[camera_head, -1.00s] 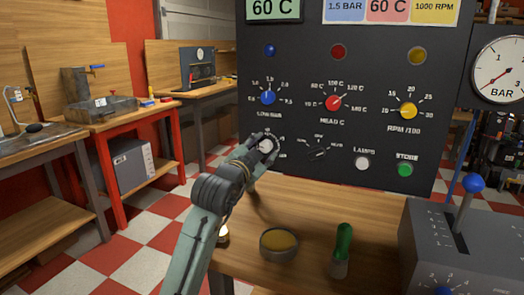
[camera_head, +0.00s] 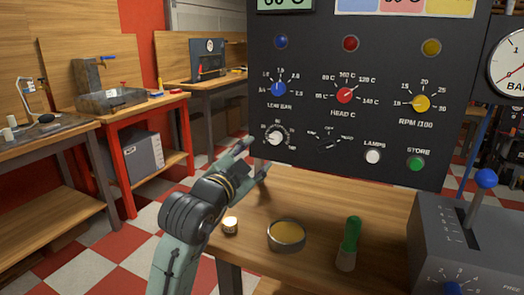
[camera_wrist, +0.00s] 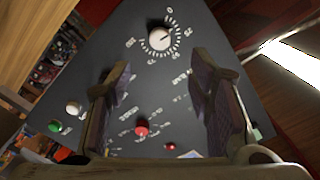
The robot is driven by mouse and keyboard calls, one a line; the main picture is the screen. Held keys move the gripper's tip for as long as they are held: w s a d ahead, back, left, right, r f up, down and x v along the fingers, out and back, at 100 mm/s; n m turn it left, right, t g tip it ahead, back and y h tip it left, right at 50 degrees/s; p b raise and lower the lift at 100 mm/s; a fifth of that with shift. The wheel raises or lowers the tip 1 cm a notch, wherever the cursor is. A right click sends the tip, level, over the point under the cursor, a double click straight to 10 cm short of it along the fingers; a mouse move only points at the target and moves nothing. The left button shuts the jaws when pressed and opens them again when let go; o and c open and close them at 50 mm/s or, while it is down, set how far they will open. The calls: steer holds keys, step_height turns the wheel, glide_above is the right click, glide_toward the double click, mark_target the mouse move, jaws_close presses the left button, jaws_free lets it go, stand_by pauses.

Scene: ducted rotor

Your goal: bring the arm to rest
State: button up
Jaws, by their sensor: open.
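My gripper (camera_head: 252,160) is open and empty, just in front of the lower left part of the dark control panel (camera_head: 300,60). A white knob with a dial scale (camera_head: 275,137) sits on the panel above and right of my fingertips, apart from them. In the wrist view my gripper (camera_wrist: 168,95) shows two spread fingers with nothing between them, and the white knob (camera_wrist: 159,38) shows beyond them near the top. A red knob (camera_wrist: 141,128) shows between the fingers, lower down.
Below the panel, a wooden bench (camera_head: 300,195) carries a small tin with yellow content (camera_head: 286,235), a green-handled tool (camera_head: 350,241) and a small lit candle-like object (camera_head: 231,225). A grey lever box (camera_head: 450,255) with a blue-topped lever (camera_head: 486,179) stands at right.

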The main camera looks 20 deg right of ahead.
steer(key=shift+s+a, duration=0.35)
steer(key=shift+a, duration=0.05)
